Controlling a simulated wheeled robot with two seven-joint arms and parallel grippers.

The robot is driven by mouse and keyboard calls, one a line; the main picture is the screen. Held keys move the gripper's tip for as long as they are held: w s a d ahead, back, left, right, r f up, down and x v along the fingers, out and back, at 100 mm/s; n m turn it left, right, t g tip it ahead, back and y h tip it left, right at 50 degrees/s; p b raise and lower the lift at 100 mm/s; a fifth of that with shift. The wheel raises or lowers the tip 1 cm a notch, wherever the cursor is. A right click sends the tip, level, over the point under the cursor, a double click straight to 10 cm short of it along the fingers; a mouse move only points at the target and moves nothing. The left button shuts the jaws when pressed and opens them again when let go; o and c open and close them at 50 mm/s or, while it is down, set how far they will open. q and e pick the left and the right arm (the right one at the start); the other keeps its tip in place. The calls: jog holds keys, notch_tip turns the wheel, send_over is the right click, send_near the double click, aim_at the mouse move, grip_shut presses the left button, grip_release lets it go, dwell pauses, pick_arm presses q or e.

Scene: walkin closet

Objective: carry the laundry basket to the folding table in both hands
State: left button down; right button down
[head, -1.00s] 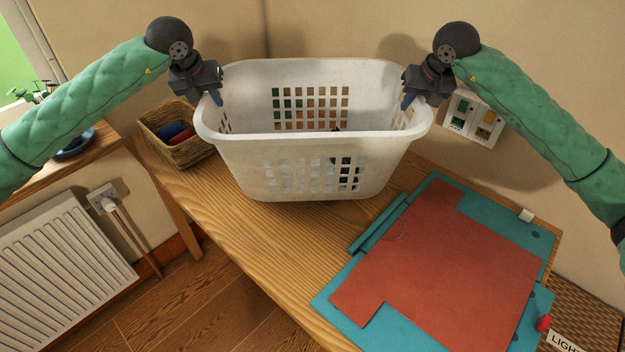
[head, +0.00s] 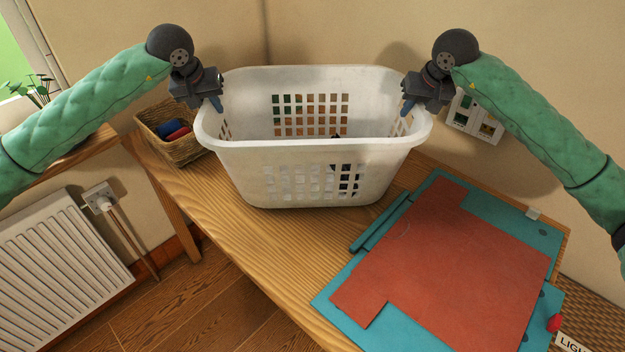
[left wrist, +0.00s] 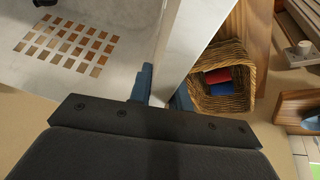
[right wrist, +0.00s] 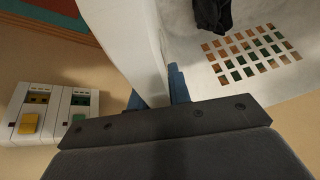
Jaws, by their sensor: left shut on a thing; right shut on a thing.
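The white laundry basket (head: 310,175) is upright over the wooden folding table (head: 250,240), near the back wall. I cannot tell whether its base touches the tabletop. My left gripper (head: 217,102) is shut on the basket's left rim, which passes between the blue fingers in the left wrist view (left wrist: 163,90). My right gripper (head: 408,104) is shut on the right rim, also seen in the right wrist view (right wrist: 155,95). A dark item (right wrist: 212,14) lies inside the basket; most of the basket's floor is hidden.
A wicker basket (head: 160,125) with red and blue items stands left of the laundry basket. A teal board with a red sheet (head: 440,260) covers the table's right part. A switch panel (head: 475,118) is on the wall at right. A radiator (head: 60,255) is at lower left.

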pick_arm(q)
jog(key=shift+a+f+b, duration=0.25)
jog(key=shift+f+b, duration=0.05)
jog(key=shift+f, duration=0.1)
pick_arm(e)
jog(key=shift+d+f, duration=0.25)
jog(key=shift+f, duration=0.1)
pick_arm(q)
jog(key=c, duration=1.7)
grip_release()
jog(key=shift+f, duration=0.15)
jog(key=shift+c, duration=0.2)
pick_arm(e)
jog(key=c, duration=1.7)
grip_release()
jog(key=shift+f, duration=0.1)
jog(key=shift+c, duration=0.2)
pick_arm(q)
jog(key=o, duration=0.4)
jog(key=shift+c, duration=0.2)
pick_arm(e)
jog(key=o, duration=0.4)
jog(key=shift+c, duration=0.2)
pick_arm(q)
jog(key=shift+o, duration=0.4)
jog(key=shift+d, duration=0.15)
pick_arm(e)
jog(key=shift+o, duration=0.4)
jog(key=shift+a, duration=0.15)
